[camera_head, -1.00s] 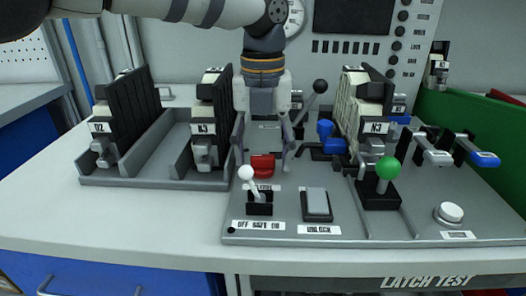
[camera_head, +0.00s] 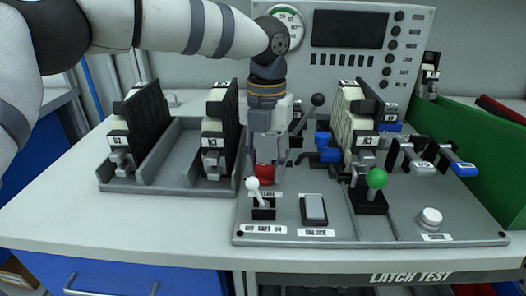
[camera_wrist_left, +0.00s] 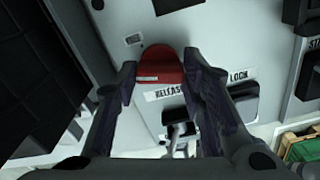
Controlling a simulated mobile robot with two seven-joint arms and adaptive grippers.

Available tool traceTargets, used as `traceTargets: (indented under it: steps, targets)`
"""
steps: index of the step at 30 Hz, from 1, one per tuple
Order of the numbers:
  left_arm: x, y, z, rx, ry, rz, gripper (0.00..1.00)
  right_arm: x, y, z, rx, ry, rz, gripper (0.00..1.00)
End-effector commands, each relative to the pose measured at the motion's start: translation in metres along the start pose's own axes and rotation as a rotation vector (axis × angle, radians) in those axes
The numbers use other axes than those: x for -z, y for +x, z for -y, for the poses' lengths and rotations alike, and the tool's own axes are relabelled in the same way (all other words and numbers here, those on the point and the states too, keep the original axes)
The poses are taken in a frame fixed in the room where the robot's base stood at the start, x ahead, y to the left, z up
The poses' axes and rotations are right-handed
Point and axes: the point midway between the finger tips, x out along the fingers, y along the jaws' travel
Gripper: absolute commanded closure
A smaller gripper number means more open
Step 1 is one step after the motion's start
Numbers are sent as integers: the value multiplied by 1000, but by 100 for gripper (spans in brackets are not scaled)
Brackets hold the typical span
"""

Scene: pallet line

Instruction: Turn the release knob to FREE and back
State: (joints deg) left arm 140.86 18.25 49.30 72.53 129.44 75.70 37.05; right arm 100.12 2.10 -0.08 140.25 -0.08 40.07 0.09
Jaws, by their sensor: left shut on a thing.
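The red release knob (camera_head: 266,175) stands on the grey panel, behind the small white-tipped lever. My left gripper (camera_head: 265,165) reaches down from above and is shut on the knob, seen nearly side-on in the head view. In the left wrist view, the knob (camera_wrist_left: 160,68) is a red rounded grip with a pale mark, held between the two fingertips (camera_wrist_left: 159,70). A RELEASE label (camera_wrist_left: 168,92) and a LOCK label (camera_wrist_left: 238,77) lie near it. No FREE marking is readable. My right gripper is not in view.
The white-tipped lever (camera_head: 253,184) stands just in front of the knob. A grey push plate (camera_head: 314,208) and a green-balled lever (camera_head: 377,179) are to the right. Black-and-white modules in a grey rack (camera_head: 150,180) stand to the left. The front white bench strip is clear.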

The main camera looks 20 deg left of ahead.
Motion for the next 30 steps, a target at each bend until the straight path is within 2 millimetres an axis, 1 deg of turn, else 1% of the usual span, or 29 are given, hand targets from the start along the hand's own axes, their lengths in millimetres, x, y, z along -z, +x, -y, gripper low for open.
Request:
traceTargets:
  steps: [1, 9, 15, 21, 30]
  targets:
    - [1, -9, 0, 2, 42, 8, 91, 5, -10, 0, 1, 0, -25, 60]
    - [0, -3, 0, 1, 298, 4, 91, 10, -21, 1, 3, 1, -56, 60]
    - [0, -2, 0, 1, 471, 1, 91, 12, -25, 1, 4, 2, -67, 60]
    - [0, -1, 0, 1, 609, 1, 91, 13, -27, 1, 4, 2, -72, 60]
    - [-1, 0, 0, 1, 734, 1, 91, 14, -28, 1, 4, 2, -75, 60]
